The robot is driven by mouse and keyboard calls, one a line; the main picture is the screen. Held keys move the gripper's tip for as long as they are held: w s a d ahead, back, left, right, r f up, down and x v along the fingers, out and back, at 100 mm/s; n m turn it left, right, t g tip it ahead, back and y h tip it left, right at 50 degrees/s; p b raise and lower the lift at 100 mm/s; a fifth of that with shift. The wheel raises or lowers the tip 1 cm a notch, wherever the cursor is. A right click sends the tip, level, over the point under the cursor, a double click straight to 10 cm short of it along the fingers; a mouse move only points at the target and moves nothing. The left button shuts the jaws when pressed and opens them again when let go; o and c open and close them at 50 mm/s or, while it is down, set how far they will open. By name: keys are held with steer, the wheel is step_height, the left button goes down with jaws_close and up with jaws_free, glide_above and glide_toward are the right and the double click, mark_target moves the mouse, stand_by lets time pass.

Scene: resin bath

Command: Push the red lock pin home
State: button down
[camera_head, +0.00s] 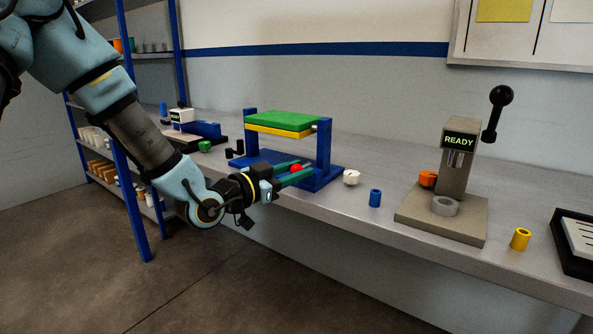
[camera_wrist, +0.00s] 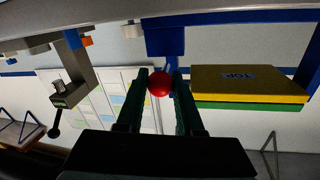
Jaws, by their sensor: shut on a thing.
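The red lock pin (camera_head: 296,168) shows as a round red knob at the front of the blue fixture (camera_head: 325,155). My gripper (camera_head: 299,172) reaches in from the left with its long green fingers on the knob. In the wrist view the red knob (camera_wrist: 158,84) sits between the two green fingers, with a blue block (camera_wrist: 168,38) of the fixture behind it. The gripper is shut on the knob. The pin's shaft is hidden, so how deep it sits cannot be told. A green-and-yellow plate (camera_head: 285,122) spans the fixture's uprights; its yellow face (camera_wrist: 245,85) reads TOP.
A white knob (camera_head: 351,177) and a blue cylinder (camera_head: 375,198) stand right of the fixture. A press marked READY (camera_head: 459,142), a yellow cylinder (camera_head: 520,239) and a black tray (camera_head: 572,245) are farther right. Small black and green parts lie left of the fixture.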

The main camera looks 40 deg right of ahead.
steer(key=shift+d, duration=0.1)
steer(key=shift+w+d+f+b, duration=0.1)
steer(key=shift+w+d+b, duration=0.1)
steer(key=shift+d+b, duration=0.55)
steer(key=shift+w+d, duration=0.1)
steer(key=shift+d, duration=0.15)
steer(key=c, duration=0.5)
jaws_free()
steer(key=shift+p, duration=0.3)
steer(key=shift+c, duration=0.2)
steer(key=a+b, duration=0.1)
steer(key=a, duration=0.9)
steer(key=shift+s+a, duration=0.35)
